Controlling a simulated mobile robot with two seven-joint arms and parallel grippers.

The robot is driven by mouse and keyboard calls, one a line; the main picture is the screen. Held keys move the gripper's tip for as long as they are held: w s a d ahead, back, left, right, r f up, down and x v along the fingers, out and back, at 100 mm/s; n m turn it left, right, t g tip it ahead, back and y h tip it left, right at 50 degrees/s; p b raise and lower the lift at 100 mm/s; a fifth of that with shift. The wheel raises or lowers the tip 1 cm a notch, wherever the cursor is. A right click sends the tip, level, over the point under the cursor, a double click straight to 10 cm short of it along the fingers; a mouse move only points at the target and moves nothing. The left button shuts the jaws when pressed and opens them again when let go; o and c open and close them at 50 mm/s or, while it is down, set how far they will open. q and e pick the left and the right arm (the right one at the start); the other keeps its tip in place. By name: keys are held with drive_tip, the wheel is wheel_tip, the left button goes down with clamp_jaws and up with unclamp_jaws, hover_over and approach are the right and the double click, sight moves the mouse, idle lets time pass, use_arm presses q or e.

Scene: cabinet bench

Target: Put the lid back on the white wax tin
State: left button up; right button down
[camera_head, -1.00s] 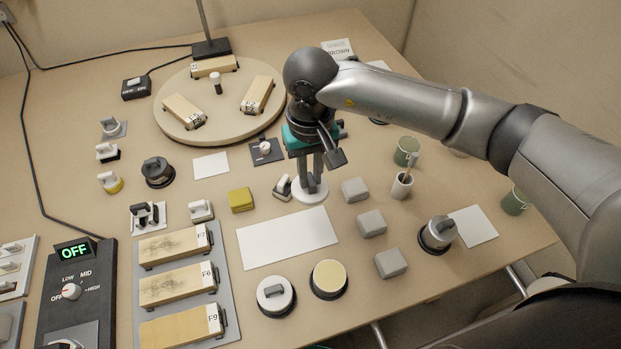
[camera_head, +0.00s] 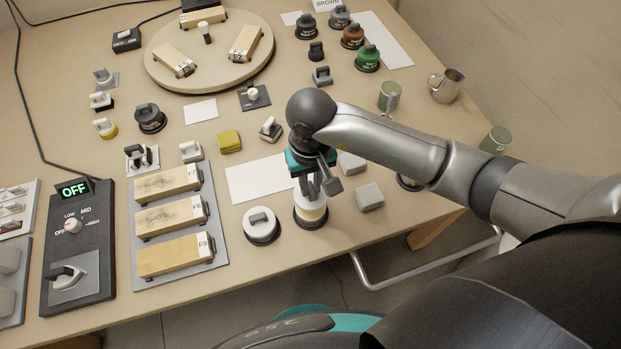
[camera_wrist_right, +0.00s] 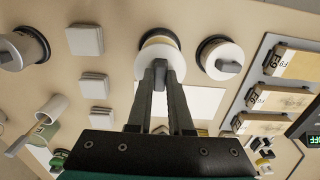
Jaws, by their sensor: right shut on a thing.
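The white wax tin (camera_head: 311,224) is a dark round tin with cream wax, near the table's front edge, right of a closed white-lidded tin (camera_head: 262,224). My right gripper (camera_head: 311,194) is shut on the grey handle of a white round lid (camera_head: 309,207). The lid is over the tin and covers much of it. In the right wrist view the lid (camera_wrist_right: 175,60) sits slightly off the tin's middle, and a strip of cream wax (camera_wrist_right: 158,40) shows past its edge. I cannot tell whether lid and tin touch. My left gripper is out of view.
Grey blocks (camera_head: 369,197) stand close to the right of the tin. A white sheet (camera_head: 250,181) lies behind it. A tray of sharpening stones (camera_head: 214,240) is to the left. The table's front edge is close. My arm hides part of the right side.

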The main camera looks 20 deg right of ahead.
wheel_tip(320, 180, down, 2)
drive_tip(key=shift+b, duration=0.55)
wheel_tip(320, 180, down, 3)
drive_tip(key=b, duration=0.2)
drive_tip(key=shift+f+b, duration=0.1)
drive_tip(key=shift+b, duration=0.3)
drive_tip(key=shift+f+b, duration=0.15)
drive_tip(key=shift+b, duration=0.65)
idle(1.5)
idle(0.3)
drive_tip(key=shift+c, duration=1.4)
unclamp_jaws()
